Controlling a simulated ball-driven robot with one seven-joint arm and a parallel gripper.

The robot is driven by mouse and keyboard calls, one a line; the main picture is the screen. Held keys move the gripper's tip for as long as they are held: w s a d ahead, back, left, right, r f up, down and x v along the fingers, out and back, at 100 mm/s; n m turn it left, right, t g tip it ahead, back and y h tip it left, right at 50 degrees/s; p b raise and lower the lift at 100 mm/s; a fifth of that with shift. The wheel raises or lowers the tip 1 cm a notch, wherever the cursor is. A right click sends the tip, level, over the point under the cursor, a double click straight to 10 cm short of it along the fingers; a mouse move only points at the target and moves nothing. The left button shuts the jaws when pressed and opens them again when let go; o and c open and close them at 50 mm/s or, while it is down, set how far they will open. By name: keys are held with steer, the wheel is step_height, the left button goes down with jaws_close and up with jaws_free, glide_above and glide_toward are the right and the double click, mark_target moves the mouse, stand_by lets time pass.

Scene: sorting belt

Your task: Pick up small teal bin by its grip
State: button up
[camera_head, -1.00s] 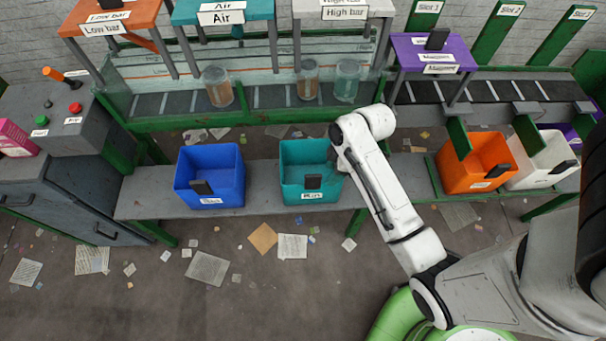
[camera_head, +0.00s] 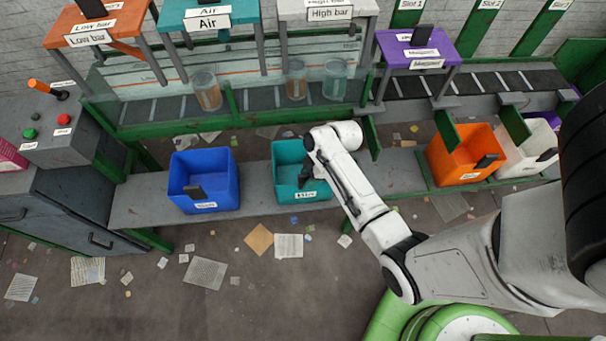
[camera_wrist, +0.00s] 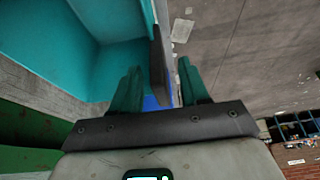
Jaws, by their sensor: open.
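The small teal bin (camera_head: 285,154) stands on the grey bench in the head view, with a white label on its front. Its dark grip (camera_head: 304,178) is on the front wall, and my arm covers the bin's right side. In the wrist view the teal bin (camera_wrist: 113,62) fills the upper left, and its dark grip (camera_wrist: 157,62) stands edge-on. My gripper (camera_wrist: 160,80) is open, with green fingers on either side of the grip. Contact with the grip cannot be made out. The fingers are hard to see in the head view.
A blue bin (camera_head: 212,163) stands left of the teal bin on the same bench. An orange bin (camera_head: 465,145) and a white bin (camera_head: 530,150) stand at right. Papers litter the floor.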

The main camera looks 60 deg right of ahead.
steer(key=shift+x, duration=1.25)
jaws_close()
